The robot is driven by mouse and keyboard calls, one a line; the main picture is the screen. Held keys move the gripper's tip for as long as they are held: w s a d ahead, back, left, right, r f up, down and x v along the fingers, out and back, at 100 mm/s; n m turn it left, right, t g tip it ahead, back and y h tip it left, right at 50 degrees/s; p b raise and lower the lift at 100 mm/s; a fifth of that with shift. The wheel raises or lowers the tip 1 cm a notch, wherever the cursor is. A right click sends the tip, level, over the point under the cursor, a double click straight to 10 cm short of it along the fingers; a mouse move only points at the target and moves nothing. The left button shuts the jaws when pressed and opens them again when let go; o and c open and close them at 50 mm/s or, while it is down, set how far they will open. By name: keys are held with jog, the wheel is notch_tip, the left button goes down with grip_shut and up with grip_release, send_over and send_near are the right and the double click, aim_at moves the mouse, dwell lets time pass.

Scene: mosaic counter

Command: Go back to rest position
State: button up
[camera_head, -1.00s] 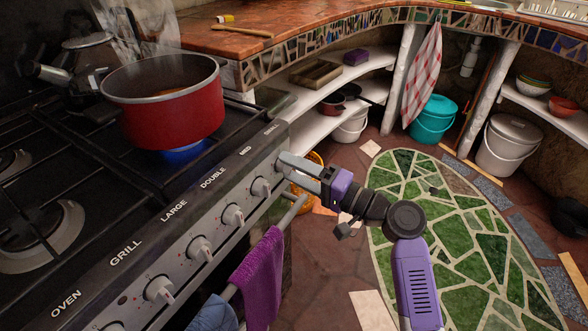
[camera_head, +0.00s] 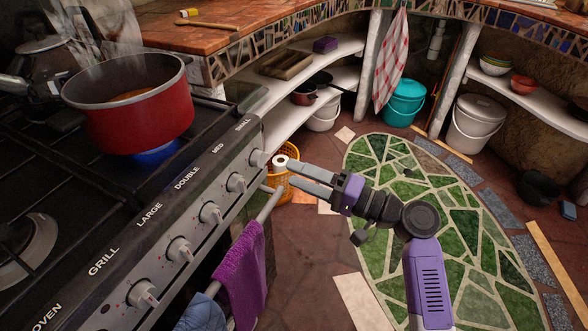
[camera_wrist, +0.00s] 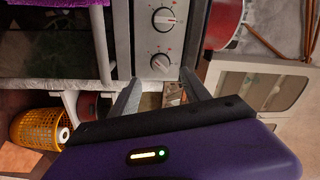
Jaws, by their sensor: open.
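My gripper (camera_head: 279,172) is in front of the stove's right end in the head view, beside the knob panel. Its two grey fingers point left toward the last knob (camera_head: 258,158). In the wrist view my gripper (camera_wrist: 160,88) shows its fingers spread apart with nothing held between them. Two knobs (camera_wrist: 161,62) of the stove lie beyond the fingertips in that view. My purple forearm reaches down to the lower right of the head view.
A red pot (camera_head: 130,115) stands on a hob burner with a blue glow under it. A purple towel (camera_head: 242,272) hangs on the oven rail. An orange basket (camera_head: 284,190) with a white roll stands on the floor behind the fingers. Open floor lies right, over a green mosaic (camera_head: 470,260).

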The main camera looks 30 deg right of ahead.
jog(key=w+d+m+t+h, duration=0.1)
jog(key=w+d+t+h, duration=0.1)
jog(key=d+h, duration=0.2)
jog(key=s+d+f+h, duration=0.4)
jog(key=s+f+h, duration=0.3)
jog(key=s+h, duration=0.3)
jog(key=s+a+n+g+y, duration=0.15)
jog(key=s+a+n, duration=0.35)
jog(key=s, duration=1)
jog(key=s+a+n+g+y, duration=0.15)
jog(key=s+a+n, duration=0.4)
jog(key=s, duration=0.85)
notch_tip(320, 180, up, 24)
jog(key=a+m+p, duration=0.1)
jog(key=m+p, duration=0.1)
jog(key=p, duration=2.1)
jog(key=shift+s+a, duration=0.15)
jog(key=shift+a, duration=0.25)
